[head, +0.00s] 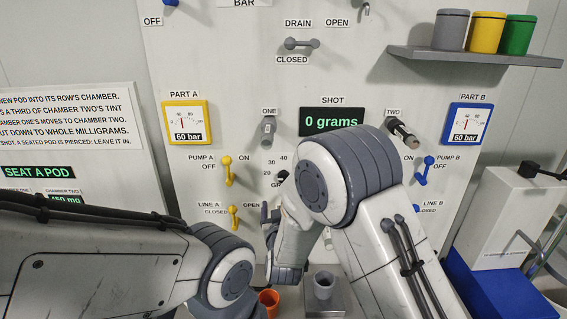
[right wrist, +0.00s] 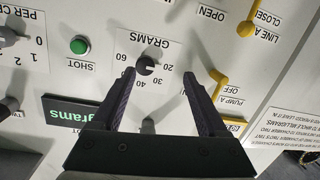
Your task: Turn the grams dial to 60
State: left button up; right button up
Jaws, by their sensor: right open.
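The grams dial (right wrist: 145,64) is a round black knob on a white scale plate, seen upside down in the right wrist view. Its scale shows 20, 30, 40 and 60; I cannot read its pointer surely. In the head view my right arm mostly hides the dial (head: 283,176). My right gripper (right wrist: 172,74) is open and empty, its dark fingers towards the panel. The dial lies between the fingertips in the picture, nearer the left one; I cannot tell whether they touch. The shot display (head: 332,122) reads 0 grams. My left gripper is not in view.
A green shot button (right wrist: 79,45) and the yellow pump A lever (right wrist: 218,82) flank the dial in the right wrist view. The yellow line A lever (head: 234,216) is below pump A.

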aim_at(284, 179)
jog(key=shift+t+h, duration=0.6)
jog(key=shift+t, duration=0.1)
jog(key=w+p, duration=0.1)
jog(key=w, duration=0.2)
jog(key=w+d+r+p, duration=0.1)
jog(key=w+p, duration=0.1)
jog(key=w, duration=0.1)
jog(key=w+r+p, duration=0.1)
jog(key=w+p, duration=0.1)
jog(key=w, duration=0.1)
jog(key=shift+w+d, duration=0.25)
jog(key=shift+d, duration=0.05)
jog(key=shift+w+f+p, duration=0.2)
jog(key=shift+w+p, duration=0.3)
jog(key=shift+w, duration=0.4)
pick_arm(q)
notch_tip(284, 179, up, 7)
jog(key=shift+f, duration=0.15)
pick_arm(e)
grip_shut()
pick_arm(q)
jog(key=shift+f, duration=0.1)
